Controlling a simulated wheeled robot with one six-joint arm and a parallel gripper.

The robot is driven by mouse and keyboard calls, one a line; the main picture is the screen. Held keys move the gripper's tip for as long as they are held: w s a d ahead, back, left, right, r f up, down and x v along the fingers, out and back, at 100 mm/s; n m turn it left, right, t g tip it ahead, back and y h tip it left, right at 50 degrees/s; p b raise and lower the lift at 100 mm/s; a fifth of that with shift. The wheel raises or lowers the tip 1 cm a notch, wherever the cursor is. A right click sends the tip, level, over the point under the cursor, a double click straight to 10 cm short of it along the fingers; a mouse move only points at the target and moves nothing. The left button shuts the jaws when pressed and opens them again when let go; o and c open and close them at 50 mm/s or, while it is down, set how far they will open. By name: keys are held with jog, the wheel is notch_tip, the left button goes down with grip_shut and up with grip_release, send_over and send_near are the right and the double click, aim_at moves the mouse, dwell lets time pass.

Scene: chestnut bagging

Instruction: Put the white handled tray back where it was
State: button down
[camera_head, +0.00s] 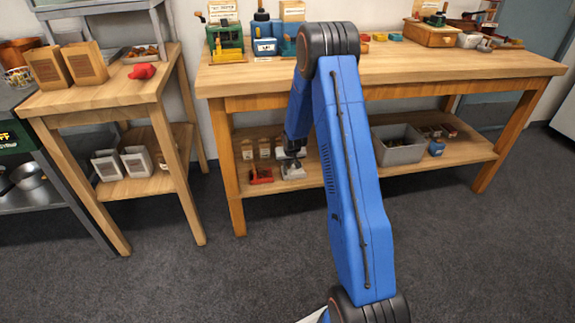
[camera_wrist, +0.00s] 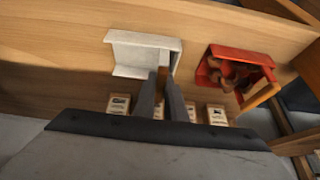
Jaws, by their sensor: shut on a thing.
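The white handled tray (camera_wrist: 140,50) is in the middle of the wrist view, and its inside looks empty. My gripper (camera_wrist: 167,80) is shut on its near side, and the fingers hide the handle. In the head view the white tray (camera_head: 293,173) is low over the lower shelf of the long bench, with my gripper (camera_head: 292,157) above it. It is at or very near the shelf board; I cannot tell if it touches. A red tray (camera_wrist: 212,72) with brown chestnuts and a wooden handle sits beside it, apart. This red tray (camera_head: 261,175) is left of the white one in the head view.
Several small labelled boxes (camera_head: 264,148) stand at the back of the lower shelf (camera_head: 340,173). A grey bin (camera_head: 398,150) stands to the right, with some shelf clear between. The bench top (camera_head: 430,62) lies above, and a bench leg (camera_head: 228,165) stands left.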

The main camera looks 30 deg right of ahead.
jog(key=c, duration=1.8)
grip_release()
jog(key=s+a+r, duration=0.4)
jog(key=s+r, duration=0.4)
jog(key=r, duration=0.3)
jog(key=s+a+r+n, duration=0.1)
jog(key=s+a+r, duration=0.4)
jog(key=s+r, duration=0.4)
jog(key=s+a+r, duration=0.4)
jog(key=s+r, duration=0.4)
jog(key=r, duration=0.4)
jog(key=s+a+r, duration=0.1)
jog(key=s+a, duration=0.1)
jog(key=s, duration=0.7)
jog(key=s+a+r+n+y, duration=0.1)
jog(key=s+a+r, duration=0.1)
jog(key=s, duration=0.7)
jog(key=s+a+r+n, duration=0.1)
jog(key=s+a, duration=0.1)
jog(key=s, duration=0.7)
jog(key=shift+s+a+r+g, duration=0.3)
jog(key=shift+s+a, duration=0.05)
